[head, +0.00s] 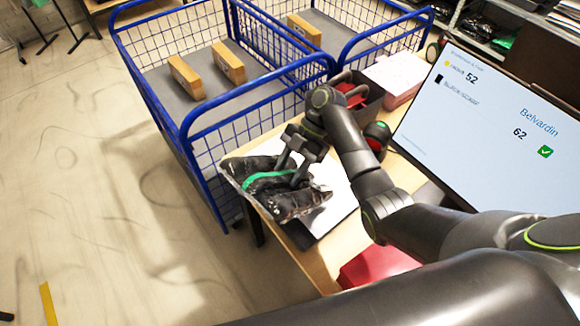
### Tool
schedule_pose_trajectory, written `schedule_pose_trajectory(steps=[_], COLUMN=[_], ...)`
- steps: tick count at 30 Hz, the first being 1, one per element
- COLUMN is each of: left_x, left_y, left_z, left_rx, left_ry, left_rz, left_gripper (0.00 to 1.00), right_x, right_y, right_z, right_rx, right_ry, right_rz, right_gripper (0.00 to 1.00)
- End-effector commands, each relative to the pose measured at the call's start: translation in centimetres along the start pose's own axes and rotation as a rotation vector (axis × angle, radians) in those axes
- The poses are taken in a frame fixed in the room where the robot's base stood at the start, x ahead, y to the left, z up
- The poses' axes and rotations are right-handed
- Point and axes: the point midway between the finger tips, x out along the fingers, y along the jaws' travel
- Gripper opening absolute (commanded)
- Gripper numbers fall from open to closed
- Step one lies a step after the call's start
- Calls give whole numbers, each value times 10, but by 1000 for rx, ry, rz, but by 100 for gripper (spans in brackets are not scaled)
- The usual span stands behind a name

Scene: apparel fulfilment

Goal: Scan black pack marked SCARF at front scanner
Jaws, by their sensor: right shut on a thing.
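A black pack (290,204) in clear wrap with a green band is at the near left end of the wooden table, over a white sheet. No SCARF marking is readable on it. My right gripper (290,172) points down and is shut on the pack's middle. Whether the pack touches the sheet, I cannot tell. A small dark device with a red part (377,134) stands behind my right arm; I cannot tell if it is the front scanner. My left gripper is out of view.
Blue wire carts (245,122) holding brown boxes (228,62) stand beside the table (318,268). A monitor (480,120) reads 52, Belvardin and 62 with a green tick.

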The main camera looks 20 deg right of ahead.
Motion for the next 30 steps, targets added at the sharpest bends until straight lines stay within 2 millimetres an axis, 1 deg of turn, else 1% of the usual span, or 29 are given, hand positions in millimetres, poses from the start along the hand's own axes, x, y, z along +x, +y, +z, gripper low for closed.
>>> schedule_pose_trajectory(steps=[1, 3, 15, 19, 23, 30], left_x=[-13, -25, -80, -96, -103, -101], left_y=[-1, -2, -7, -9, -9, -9], left_z=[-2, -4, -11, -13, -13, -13], left_rx=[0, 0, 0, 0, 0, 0], left_ry=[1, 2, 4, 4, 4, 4], left_rz=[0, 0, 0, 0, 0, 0], left_gripper=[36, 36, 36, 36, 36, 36], right_x=[-5, -5, -3, -1, 2, 4], right_y=[-1, -2, -12, -16, -18, -18], right_z=[-12, -24, -89, -109, -119, -118], right_rx=[-2, -3, -2, -1, -1, 0], right_ry=[2, 3, 4, 4, 3, 0], right_rz=[0, 1, 1, 1, 2, 3], right_gripper=[15, 15, 15, 15, 15, 15])
